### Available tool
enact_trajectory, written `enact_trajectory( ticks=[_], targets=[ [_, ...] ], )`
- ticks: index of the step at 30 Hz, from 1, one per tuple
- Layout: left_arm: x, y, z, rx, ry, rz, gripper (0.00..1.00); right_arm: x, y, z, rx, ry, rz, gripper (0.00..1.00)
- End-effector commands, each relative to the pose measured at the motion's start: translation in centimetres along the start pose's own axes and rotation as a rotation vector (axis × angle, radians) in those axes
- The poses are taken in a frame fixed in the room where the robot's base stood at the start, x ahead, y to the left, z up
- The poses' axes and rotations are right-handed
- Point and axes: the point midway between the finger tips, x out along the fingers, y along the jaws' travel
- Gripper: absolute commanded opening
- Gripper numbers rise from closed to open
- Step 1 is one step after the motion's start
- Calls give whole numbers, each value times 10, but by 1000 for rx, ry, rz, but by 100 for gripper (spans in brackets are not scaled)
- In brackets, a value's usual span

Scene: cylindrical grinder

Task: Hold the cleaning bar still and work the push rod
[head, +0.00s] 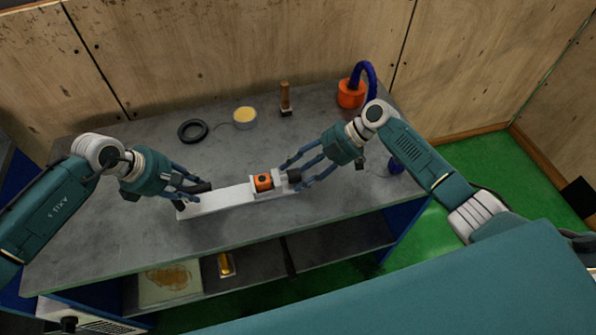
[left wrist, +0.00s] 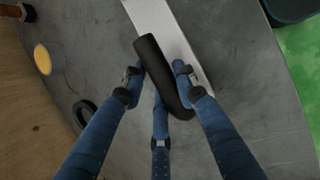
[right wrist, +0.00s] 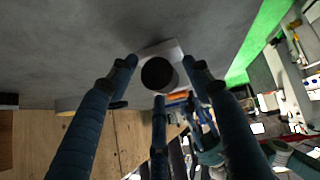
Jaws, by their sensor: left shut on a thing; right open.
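The long pale bar unit, which I take as the cleaning bar (head: 228,199), lies on the grey workbench, with an orange block (head: 263,182) near its right end. My left gripper (head: 192,192) is shut on the black handle (left wrist: 158,70) at the bar's left end. The left wrist view shows its fingers on both sides of the handle. A dark round knob (right wrist: 158,74), probably the push rod's end, is at the right end. My right gripper (right wrist: 157,70) is open, with its fingers around the knob. Whether they touch it is unclear.
Behind the bar on the workbench (head: 120,230) are a black ring (head: 193,131), a yellow-topped tin (head: 245,117), a wooden-handled brush (head: 285,98) and an orange object (head: 351,93) with a blue hose. A wooden wall (head: 240,50) stands behind. Shelves are below the front edge.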

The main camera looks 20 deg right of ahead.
Motion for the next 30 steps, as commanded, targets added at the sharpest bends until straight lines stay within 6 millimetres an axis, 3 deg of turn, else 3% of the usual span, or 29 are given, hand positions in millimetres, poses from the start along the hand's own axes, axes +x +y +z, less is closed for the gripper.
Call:
enact_trajectory(
  ticks=[9,17,23,30],
  targets=[
    [0,0,0,0,0,1,0,3,0,0,0,0,0,50],
    [0,0,0,-1,1,1,0,3,0,0,0,0,-1,0],
    [0,1,-1,-2,1,2,0,2,-1,2,1,-1,-2,0],
    [0,1,-2,-4,2,3,0,-22,-1,26,4,-4,-2,0]
  ],
)
